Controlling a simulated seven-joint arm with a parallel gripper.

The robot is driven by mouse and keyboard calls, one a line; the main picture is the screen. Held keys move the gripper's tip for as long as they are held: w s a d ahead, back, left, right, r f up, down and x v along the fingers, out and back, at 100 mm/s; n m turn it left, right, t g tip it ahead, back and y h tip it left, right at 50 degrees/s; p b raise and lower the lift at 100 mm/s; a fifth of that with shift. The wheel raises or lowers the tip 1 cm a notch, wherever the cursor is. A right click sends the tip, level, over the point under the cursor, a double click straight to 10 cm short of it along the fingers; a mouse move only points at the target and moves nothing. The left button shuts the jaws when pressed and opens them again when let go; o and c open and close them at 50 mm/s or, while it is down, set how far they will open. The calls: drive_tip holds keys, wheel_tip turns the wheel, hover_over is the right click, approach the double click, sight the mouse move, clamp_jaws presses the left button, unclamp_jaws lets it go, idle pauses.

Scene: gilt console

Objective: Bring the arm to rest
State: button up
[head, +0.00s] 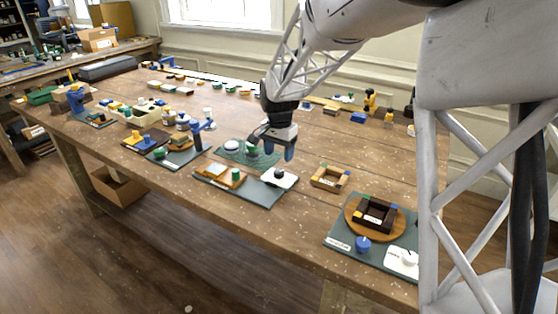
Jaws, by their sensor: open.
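My gripper (272,150) hangs from the arm over the middle of the wooden table (305,220). Its dark body and blue fingertips point down. It is open, and I see nothing held in it. I cannot tell how far the fingertips are above these things. My arm reaches in from the upper right.
A green board (335,229) with a round wooden plate and dark square frame lies at the front right. A wooden frame (330,178) stands right of the gripper. Several small blocks line the back. A blue stand (198,136) rises at left. Bare tabletop shows between groups.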

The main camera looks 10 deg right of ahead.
drive_tip(key=shift+r, duration=0.55)
drive_tip(key=shift+s, duration=0.1)
drive_tip(key=shift+s+r, duration=0.15)
drive_tip(key=s+r+n+t, duration=0.1)
drive_tip(key=s+r+n, duration=0.1)
drive_tip(key=s, duration=1)
drive_tip(key=s+r+n, duration=0.2)
drive_tip(key=s+n, duration=0.2)
drive_tip(key=s, duration=0.9)
drive_tip(key=s+r+n+t, duration=0.1)
drive_tip(key=s+r+n, duration=0.1)
drive_tip(key=s, duration=1.1)
drive_tip(key=shift+a+n+t, duration=0.3)
drive_tip(key=shift+a+n, duration=0.05)
drive_tip(key=shift+n, duration=0.15)
